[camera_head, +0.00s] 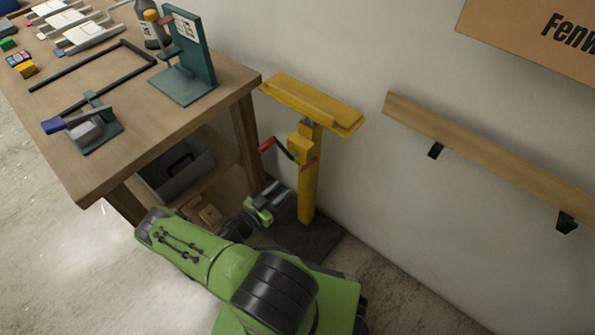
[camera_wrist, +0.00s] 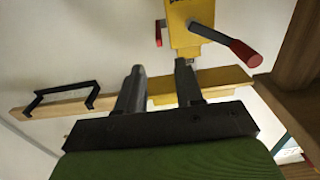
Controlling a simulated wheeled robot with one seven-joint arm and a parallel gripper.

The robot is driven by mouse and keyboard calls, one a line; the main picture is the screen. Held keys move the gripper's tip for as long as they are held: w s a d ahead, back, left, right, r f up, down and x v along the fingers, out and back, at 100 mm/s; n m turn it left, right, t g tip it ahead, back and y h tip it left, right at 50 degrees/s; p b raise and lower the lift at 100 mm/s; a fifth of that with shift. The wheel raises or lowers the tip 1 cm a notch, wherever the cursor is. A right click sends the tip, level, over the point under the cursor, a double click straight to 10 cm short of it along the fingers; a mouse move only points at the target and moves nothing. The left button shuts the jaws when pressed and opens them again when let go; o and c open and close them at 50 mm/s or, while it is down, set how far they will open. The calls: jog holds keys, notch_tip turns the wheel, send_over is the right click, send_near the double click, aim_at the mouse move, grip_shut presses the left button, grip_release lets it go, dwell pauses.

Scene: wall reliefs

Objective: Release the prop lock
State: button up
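The yellow prop stand (camera_head: 309,185) stands upright by the wall, with a long flat yellow head (camera_head: 315,105) on top. A crank with a red grip (camera_head: 266,145) sticks out at its left, and a red lever (camera_head: 308,164) sits at its right. In the wrist view, which looks upside down, the red grip (camera_wrist: 245,54) is at upper right and the red lever (camera_wrist: 158,33) beside the yellow housing (camera_wrist: 190,22). My gripper (camera_head: 279,195) is left of the post, below the crank. Its fingers (camera_wrist: 158,80) are apart and empty.
A wooden workbench (camera_head: 110,120) with fixtures stands at left; its leg (camera_head: 245,135) is close to the prop. A grey bin (camera_head: 178,170) sits beneath it. A wooden rail (camera_head: 490,155) on black brackets runs along the wall at right. Bare floor (camera_head: 400,285) lies at lower right.

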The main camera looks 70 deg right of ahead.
aim_at(301, 170)
jog(key=b+x, duration=0.2)
jog(key=x, duration=0.9)
jog(key=shift+a, duration=0.1)
grip_shut()
dwell(0.8)
